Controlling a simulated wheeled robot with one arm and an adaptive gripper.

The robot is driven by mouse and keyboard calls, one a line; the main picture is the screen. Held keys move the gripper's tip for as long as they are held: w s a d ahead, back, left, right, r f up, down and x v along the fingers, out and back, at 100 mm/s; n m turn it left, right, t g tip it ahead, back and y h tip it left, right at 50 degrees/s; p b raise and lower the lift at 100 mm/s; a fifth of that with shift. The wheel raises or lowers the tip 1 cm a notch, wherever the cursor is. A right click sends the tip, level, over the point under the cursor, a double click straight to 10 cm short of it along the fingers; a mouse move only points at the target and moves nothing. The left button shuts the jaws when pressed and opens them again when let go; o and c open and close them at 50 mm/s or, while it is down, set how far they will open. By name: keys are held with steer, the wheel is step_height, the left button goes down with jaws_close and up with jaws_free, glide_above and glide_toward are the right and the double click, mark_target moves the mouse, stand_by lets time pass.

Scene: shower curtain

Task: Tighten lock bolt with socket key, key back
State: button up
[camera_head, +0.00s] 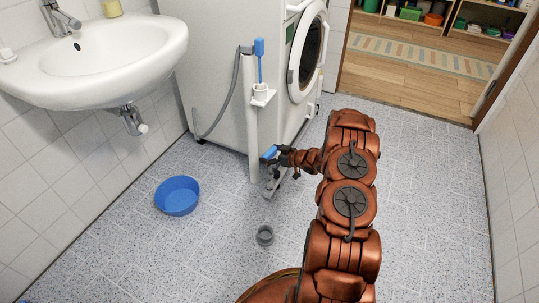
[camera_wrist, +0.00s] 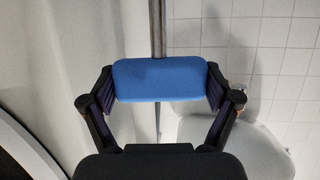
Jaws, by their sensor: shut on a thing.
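My gripper (camera_head: 283,155) is shut on a blue handle (camera_head: 269,152), which looks like the socket key's handle. It is low beside the foot of the white pole (camera_head: 251,135). In the wrist view the blue handle (camera_wrist: 160,80) spans the space between the two fingers, with a grey metal bar (camera_wrist: 157,25) behind it. Below the handle, grey metal parts (camera_head: 271,182) stand at floor level; the lock bolt itself cannot be made out.
A white washing machine (camera_head: 225,75) stands behind the pole, with a grey hose (camera_head: 223,108). A sink (camera_head: 110,50) is at the left. The floor at the right is clear.

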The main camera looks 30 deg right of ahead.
steer(key=shift+p, duration=0.4)
steer(key=shift+f, duration=2.3)
steer(key=shift+d+n+g+y, duration=0.2)
steer(key=shift+n+g+y, duration=0.1)
steer(key=shift+n+y, duration=0.45)
steer(key=shift+f+n+y+b, duration=0.1)
steer(key=shift+n+y+b, duration=0.2)
steer(key=shift+b, duration=0.55)
steer(key=n+g+y+b, duration=0.1)
steer(key=b, duration=0.1)
steer(key=shift+f+n+y+b, duration=0.15)
steer(key=shift+n+y+b, duration=0.2)
steer(key=shift+b, duration=0.05)
steer(key=shift+w+a+n+g+y+b, duration=0.1)
steer(key=shift+n+g+y+b, duration=0.3)
steer(key=shift+g+b, duration=0.25)
steer(key=shift+r+n+g+y, duration=0.25)
steer(key=shift+n+y, duration=0.05)
